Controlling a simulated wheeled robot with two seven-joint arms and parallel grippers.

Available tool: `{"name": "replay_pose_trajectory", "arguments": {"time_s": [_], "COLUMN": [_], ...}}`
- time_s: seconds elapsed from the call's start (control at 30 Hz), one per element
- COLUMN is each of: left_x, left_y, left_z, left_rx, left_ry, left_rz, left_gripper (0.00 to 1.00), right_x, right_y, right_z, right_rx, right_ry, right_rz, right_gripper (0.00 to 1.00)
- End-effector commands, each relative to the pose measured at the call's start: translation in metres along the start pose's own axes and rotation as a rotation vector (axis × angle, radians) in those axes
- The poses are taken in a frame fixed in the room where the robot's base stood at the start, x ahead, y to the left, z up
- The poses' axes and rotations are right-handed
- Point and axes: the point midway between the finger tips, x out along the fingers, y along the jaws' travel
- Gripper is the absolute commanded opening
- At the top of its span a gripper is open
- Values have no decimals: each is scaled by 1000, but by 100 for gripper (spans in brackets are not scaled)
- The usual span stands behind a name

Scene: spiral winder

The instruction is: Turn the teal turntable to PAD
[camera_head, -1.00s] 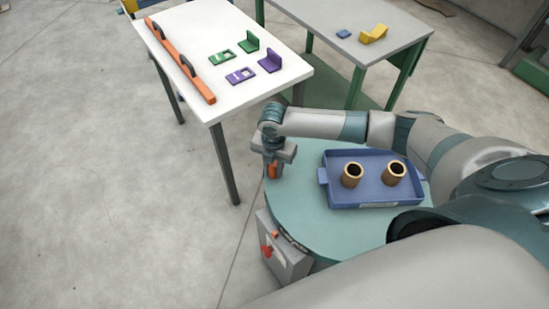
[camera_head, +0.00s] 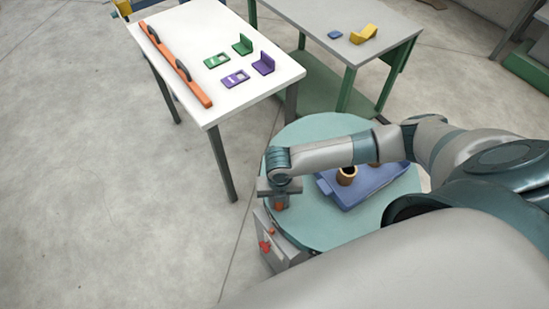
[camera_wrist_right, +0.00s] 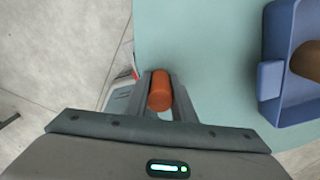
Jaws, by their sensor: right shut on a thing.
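The teal turntable (camera_head: 312,130) is a round disc at the centre right of the head view, partly hidden by my right arm. My right gripper (camera_head: 280,205) is at its left edge, shut on an orange upright handle. In the right wrist view the orange handle (camera_wrist_right: 160,92) sits between the fingers of the right gripper (camera_wrist_right: 160,95). A grey box (camera_head: 272,243) with a red part stands at the turntable's front left edge. I cannot read a PAD label. My left gripper is not in view.
A blue tray (camera_head: 372,192) with brown cups (camera_head: 347,175) sits on the turntable, partly behind my arm. A white table (camera_head: 190,30) holds an orange bar and green and purple parts. A grey table (camera_head: 330,15) stands behind. Floor at left is clear.

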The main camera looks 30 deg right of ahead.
Motion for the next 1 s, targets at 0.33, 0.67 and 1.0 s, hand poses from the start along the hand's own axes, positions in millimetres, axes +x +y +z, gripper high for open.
{"name": "replay_pose_trajectory", "arguments": {"time_s": [0.33,0.67,1.0], "left_x": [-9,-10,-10], "left_y": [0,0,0], "left_z": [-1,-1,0], "left_rx": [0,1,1], "left_ry": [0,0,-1], "left_rz": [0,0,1], "left_gripper": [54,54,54], "right_x": [-2,-1,-1], "right_y": [-9,-10,-10], "right_z": [-19,-21,-21], "right_rx": [-83,-94,-94], "right_ry": [0,-1,-1], "right_rz": [1,2,1], "right_gripper": [0,0,42]}}
